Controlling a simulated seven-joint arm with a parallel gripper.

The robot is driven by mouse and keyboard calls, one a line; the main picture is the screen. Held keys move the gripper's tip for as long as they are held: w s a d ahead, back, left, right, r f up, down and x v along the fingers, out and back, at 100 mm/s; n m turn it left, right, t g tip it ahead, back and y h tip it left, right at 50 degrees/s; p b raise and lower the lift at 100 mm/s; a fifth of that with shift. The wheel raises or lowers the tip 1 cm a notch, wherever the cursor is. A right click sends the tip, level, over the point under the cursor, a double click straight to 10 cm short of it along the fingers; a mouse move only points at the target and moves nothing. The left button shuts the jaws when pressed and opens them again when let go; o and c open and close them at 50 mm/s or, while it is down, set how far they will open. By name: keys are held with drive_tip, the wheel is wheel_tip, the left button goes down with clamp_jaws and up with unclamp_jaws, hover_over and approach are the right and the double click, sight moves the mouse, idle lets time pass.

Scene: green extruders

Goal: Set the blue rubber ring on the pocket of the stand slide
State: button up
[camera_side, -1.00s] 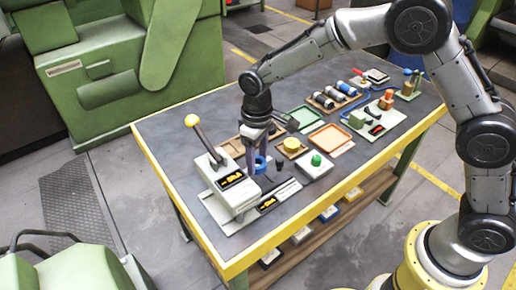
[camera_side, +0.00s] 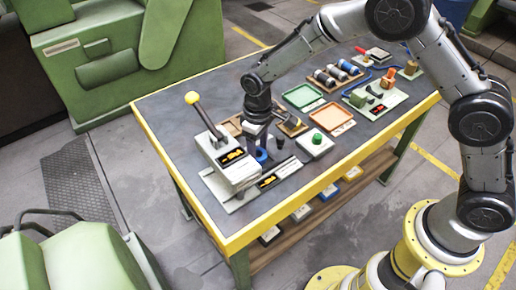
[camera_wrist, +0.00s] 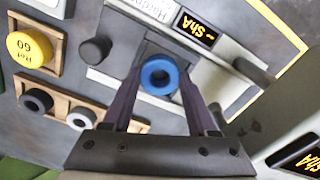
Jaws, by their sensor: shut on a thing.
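My gripper (camera_side: 258,135) is shut on the blue rubber ring (camera_side: 261,155), beside the lever stand (camera_side: 233,172). In the wrist view my gripper (camera_wrist: 159,84) has one dark finger on each side of the ring (camera_wrist: 160,75), which lies flat with its hole showing. The ring is over the light grey slide plate (camera_wrist: 212,58) with an amber label, above a darker patch of it. The pocket is hidden under the ring. I cannot tell whether the ring touches the plate. The plate also shows in the side view (camera_side: 285,171).
The stand's yellow-knobbed lever (camera_side: 193,99) rises at left. In the wrist view, a yellow puck (camera_wrist: 30,50) and a wooden holder with black and white rings (camera_wrist: 58,108) lie left. A green-button box (camera_side: 316,141) and trays (camera_side: 304,96) are farther right.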

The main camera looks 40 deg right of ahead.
drive_tip(key=o, duration=1.4)
drive_tip(key=s+d+r+m+t, duration=0.1)
drive_tip(key=d+r, duration=0.2)
drive_tip(key=r, duration=0.9)
drive_tip(key=s+d+r+t, duration=0.1)
drive_tip(key=d+r, duration=0.2)
drive_tip(key=r, duration=0.8)
drive_tip(key=s+d+r+m+t, duration=0.2)
drive_tip(key=s+d+r, duration=0.4)
drive_tip(key=s, duration=0.2)
drive_tip(key=s+d+m+t, duration=0.15)
drive_tip(key=s+d, duration=0.25)
drive_tip(key=s, duration=0.8)
drive_tip(key=s+f, duration=0.3)
drive_tip(key=f, duration=0.1)
drive_tip(key=s+d+f, duration=0.1)
drive_tip(key=s+f, duration=0.1)
drive_tip(key=shift+s+f, duration=0.15)
drive_tip(key=shift+s, duration=0.15)
